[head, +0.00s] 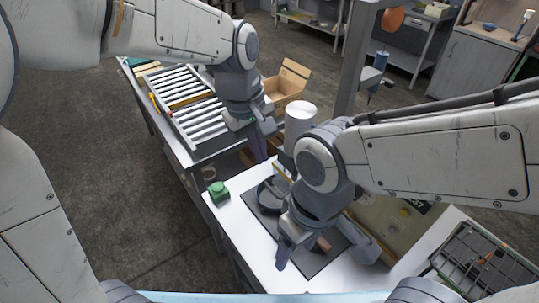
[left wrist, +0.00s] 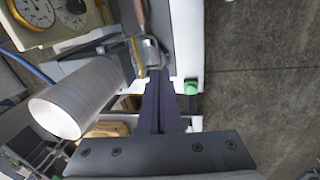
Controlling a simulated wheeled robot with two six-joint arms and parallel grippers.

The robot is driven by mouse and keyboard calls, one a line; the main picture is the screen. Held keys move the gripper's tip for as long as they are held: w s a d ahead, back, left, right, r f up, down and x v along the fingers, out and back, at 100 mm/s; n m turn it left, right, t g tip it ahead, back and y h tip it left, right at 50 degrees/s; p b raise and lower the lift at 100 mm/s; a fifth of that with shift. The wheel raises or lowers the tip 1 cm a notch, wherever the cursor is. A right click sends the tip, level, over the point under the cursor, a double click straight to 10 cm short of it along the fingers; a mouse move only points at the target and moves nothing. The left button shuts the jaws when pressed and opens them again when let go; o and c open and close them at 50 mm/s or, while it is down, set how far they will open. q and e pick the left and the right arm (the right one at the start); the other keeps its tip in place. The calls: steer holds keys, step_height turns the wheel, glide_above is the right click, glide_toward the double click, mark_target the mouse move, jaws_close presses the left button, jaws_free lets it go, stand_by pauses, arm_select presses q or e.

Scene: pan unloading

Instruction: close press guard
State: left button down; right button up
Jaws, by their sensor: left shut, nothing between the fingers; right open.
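The press shows in part, with a white cylinder (head: 299,116) behind my right wrist; the left wrist view shows this cylinder (left wrist: 82,98) too. A yellow-edged part (head: 281,172), possibly the guard, sits below it, and a thin yellow edge (left wrist: 139,58) shows beside a grey frame in the left wrist view. Most of the press is hidden by my right arm. My left gripper (head: 258,150) is shut and empty, pointing down near the press; its dark fingers (left wrist: 160,80) are together. My right gripper (head: 312,255) is open over the dark mat (head: 262,215).
A green button box (head: 219,192) stands on the white table's left corner. A roller conveyor (head: 190,103) and a cardboard box (head: 288,82) lie beyond. A wire rack (head: 478,262) is at right. Gauges (left wrist: 70,12) show in the left wrist view. Floor at left is clear.

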arm_select(q)
steer(key=w, duration=0.1)
steer(key=p, duration=0.4)
glide_toward(272, 190)
steer(key=shift+n, duration=0.4)
steer(key=f, duration=0.4)
steer(key=d+f, duration=0.1)
steer(key=f, duration=0.1)
steer(key=shift+w+d+f, duration=0.1)
steer(key=shift+w+f, duration=0.15)
steer(key=shift+f, duration=0.15)
steer(key=shift+f+b, duration=0.1)
steer(key=shift+b, duration=0.25)
